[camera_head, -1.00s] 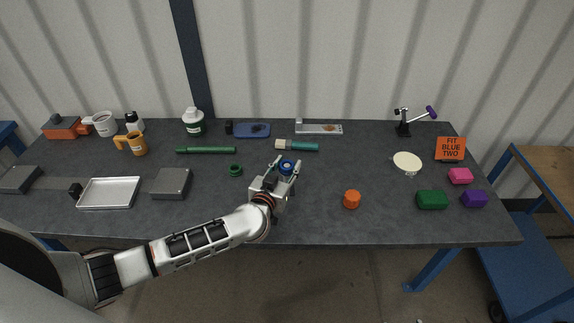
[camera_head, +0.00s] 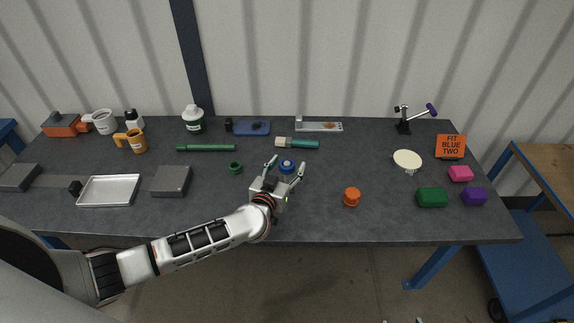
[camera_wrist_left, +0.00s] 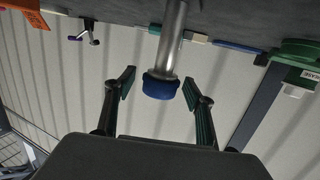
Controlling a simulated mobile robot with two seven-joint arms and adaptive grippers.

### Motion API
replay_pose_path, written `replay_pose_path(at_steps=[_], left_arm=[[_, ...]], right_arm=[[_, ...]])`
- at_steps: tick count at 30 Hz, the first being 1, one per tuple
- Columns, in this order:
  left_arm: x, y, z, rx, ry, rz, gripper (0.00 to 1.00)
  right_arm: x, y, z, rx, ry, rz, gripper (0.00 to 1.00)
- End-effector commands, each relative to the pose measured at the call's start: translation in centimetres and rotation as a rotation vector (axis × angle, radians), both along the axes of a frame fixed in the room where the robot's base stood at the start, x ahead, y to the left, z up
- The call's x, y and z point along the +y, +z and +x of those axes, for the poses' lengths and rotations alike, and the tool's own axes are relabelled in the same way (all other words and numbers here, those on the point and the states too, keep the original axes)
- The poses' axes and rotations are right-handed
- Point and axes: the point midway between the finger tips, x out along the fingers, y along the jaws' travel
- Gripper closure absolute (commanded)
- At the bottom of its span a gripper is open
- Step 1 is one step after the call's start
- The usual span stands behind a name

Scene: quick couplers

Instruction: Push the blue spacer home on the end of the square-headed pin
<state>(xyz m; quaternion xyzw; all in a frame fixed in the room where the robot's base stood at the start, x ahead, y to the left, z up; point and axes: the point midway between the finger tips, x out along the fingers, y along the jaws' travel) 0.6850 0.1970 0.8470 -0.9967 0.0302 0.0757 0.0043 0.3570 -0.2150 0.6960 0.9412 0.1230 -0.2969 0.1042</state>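The blue spacer (camera_head: 287,167) is near the middle of the table in the head view. In the left wrist view, which is upside down, the blue spacer (camera_wrist_left: 160,87) sits on the free end of a grey metal pin (camera_wrist_left: 172,40). I cannot tell how far on it is, and the pin's square head is not clearly seen. My left gripper (camera_head: 287,162) is open, with one finger on each side of the spacer and visible gaps. Its fingers also show in the left wrist view (camera_wrist_left: 160,90). My right gripper is not in view.
A green ring part (camera_head: 235,168) stands left of the spacer, and an orange part (camera_head: 352,197) to the right. A brush (camera_head: 297,144) and a green rod (camera_head: 206,148) lie behind. An orange sign (camera_head: 451,146) reads "FIT BLUE TWO".

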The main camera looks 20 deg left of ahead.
Motion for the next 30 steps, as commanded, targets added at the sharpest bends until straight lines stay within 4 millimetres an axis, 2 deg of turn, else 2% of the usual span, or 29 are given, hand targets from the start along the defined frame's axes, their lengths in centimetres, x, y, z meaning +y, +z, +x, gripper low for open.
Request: replay_pose_path(at_steps=[7, 11, 14, 24, 30], left_arm=[[0.0, 0.1, 0.0, -0.001, 0.0, 0.0, 0.46], [0.1, 0.2, -0.6, -0.001, -0.001, 0.0, 0.46], [0.1, 0.3, -1.8, -0.001, -0.001, -0.001, 0.46], [0.5, 1.3, -8.6, 0.001, -0.002, 0.0, 0.46], [0.7, 1.7, -11.1, 0.0, -0.001, -0.001, 0.46]], right_arm=[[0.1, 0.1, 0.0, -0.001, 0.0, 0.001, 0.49], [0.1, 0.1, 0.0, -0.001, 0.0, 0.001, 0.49], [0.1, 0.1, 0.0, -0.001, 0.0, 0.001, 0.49], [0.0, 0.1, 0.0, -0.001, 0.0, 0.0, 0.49], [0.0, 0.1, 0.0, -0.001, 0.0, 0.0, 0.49]])
